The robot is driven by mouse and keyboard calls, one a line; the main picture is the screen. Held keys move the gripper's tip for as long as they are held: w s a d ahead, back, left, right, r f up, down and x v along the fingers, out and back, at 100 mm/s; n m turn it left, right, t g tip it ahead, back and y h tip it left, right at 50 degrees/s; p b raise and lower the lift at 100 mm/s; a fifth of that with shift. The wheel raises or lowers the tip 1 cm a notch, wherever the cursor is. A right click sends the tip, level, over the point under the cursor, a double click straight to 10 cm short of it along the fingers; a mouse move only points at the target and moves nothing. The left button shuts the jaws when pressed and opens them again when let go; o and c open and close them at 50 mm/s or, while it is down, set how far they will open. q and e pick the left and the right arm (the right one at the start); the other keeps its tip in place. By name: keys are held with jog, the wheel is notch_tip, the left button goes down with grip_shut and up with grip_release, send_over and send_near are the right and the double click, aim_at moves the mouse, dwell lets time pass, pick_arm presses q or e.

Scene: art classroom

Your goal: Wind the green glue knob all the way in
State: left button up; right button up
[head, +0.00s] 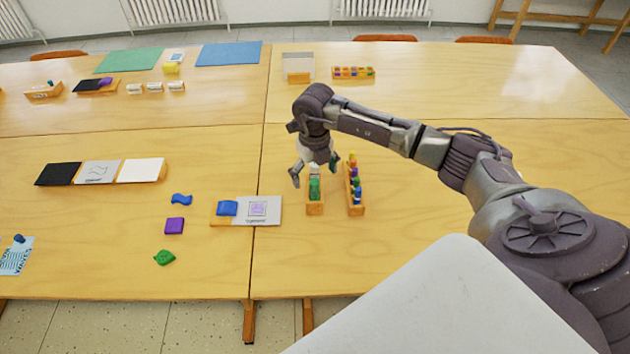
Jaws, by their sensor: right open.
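A narrow wooden holder (315,210) stands on the right table, with a green item (314,190) and a whitish one in it. The green item may be the green glue knob; it is too small to tell how far in it is wound. My right gripper (314,172) points down over this holder, its fingers open to either side of it. I cannot tell whether a finger touches anything. The gripper partly hides the holder's far end. My left gripper is not in view.
A second narrow holder (356,208) with several coloured items stands close on the right. A grey board (268,215) with a blue piece lies to the left. Blue, purple and green pieces (164,258) lie farther left. The table's right side is mostly clear.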

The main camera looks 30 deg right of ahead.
jog(key=shift+f+b, duration=0.65)
jog(key=shift+f, duration=0.25)
jog(key=c, duration=1.6)
jog(key=shift+o, duration=0.2)
jog(key=shift+n+b, duration=1.4)
jog(key=shift+n, duration=1.5)
jog(key=shift+n+b, duration=1.2)
jog(key=shift+n, duration=1.6)
